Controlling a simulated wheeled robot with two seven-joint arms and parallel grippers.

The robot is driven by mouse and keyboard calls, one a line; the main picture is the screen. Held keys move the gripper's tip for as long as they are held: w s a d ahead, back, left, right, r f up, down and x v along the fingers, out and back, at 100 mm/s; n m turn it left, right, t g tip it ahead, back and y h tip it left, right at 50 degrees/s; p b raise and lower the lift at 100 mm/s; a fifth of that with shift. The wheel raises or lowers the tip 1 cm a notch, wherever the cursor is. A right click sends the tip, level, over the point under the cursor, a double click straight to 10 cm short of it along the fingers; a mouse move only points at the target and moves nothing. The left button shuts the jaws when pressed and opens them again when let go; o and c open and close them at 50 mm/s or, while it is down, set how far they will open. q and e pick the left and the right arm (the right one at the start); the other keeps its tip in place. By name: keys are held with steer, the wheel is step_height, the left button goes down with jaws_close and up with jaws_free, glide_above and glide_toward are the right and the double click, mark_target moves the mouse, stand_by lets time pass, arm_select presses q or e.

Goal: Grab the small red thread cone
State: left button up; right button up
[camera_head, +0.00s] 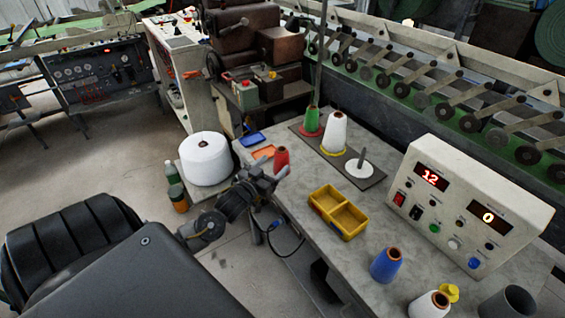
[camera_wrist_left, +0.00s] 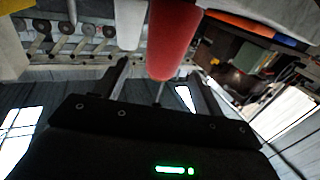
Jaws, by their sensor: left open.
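The small red thread cone (camera_head: 281,157) stands upright near the left edge of the grey table. My left gripper (camera_head: 274,172) is right beside it, on the near side, with its jaws apart. In the left wrist view the red cone (camera_wrist_left: 174,38) fills the top middle, and the fingers of the left gripper (camera_wrist_left: 162,78) spread to either side of its lower-pictured end. I cannot tell whether either finger touches it. The right gripper is not in view.
A yellow two-compartment bin (camera_head: 339,212) stands right of my left gripper. A rack board (camera_head: 372,177) behind holds green and white cones. A large white cone (camera_head: 205,160) stands left.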

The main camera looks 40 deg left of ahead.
mark_target(278, 158)
arm_select(q)
steer(key=shift+w+a, duration=0.1)
steer(key=shift+w, duration=0.35)
steer(key=shift+w+a+r, duration=0.1)
steer(key=shift+w+r, duration=0.1)
steer(key=shift+w, duration=0.05)
steer(key=w, duration=0.1)
steer(key=w+p, duration=0.1)
steer(key=w, duration=0.2)
steer(key=shift+w+a+f, duration=0.2)
steer(key=shift+w+a, duration=0.15)
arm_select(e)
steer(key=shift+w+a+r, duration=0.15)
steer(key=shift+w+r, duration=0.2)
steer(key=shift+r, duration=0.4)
arm_select(q)
steer(key=c, duration=1.1)
steer(key=shift+c, duration=0.3)
steer(key=shift+r, duration=0.2)
